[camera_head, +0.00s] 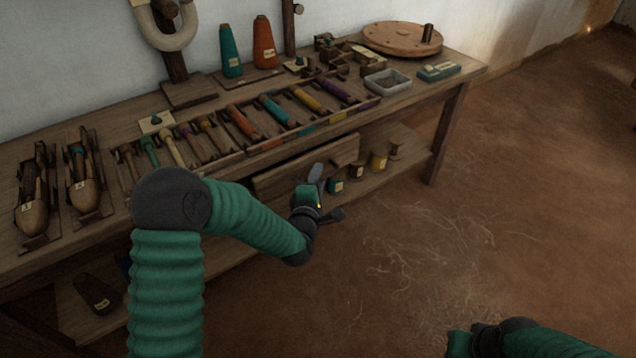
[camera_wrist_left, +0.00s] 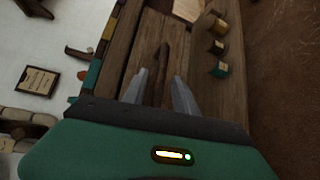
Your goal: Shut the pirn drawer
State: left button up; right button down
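The pirn drawer (camera_head: 335,156) is a long wooden front under the edge of the loom-side table. A dark gap shows along its top, and it seems to stand out a little from the table edge. My left gripper (camera_head: 326,192) is in front of the drawer, with its two fingers apart and nothing between them that I can see held. In the left wrist view the fingers (camera_wrist_left: 163,92) point at the wooden front, and a dark bar, likely the handle (camera_wrist_left: 163,58), lies between them in line of sight; contact cannot be told. My right gripper (camera_head: 460,343) is cut off at the bottom edge, its fingers hidden.
The table (camera_head: 455,85) carries a rack of coloured pirns (camera_head: 275,111), shuttles (camera_head: 82,190), cones (camera_head: 264,42) and a grey tray (camera_head: 387,82). Small labelled spools (camera_head: 378,161) stand on the lower shelf (camera_head: 415,160) beside my left gripper.

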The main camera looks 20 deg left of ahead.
pick_arm(q)
grip_shut()
jog(key=shift+f, duration=0.1)
dwell(1.3)
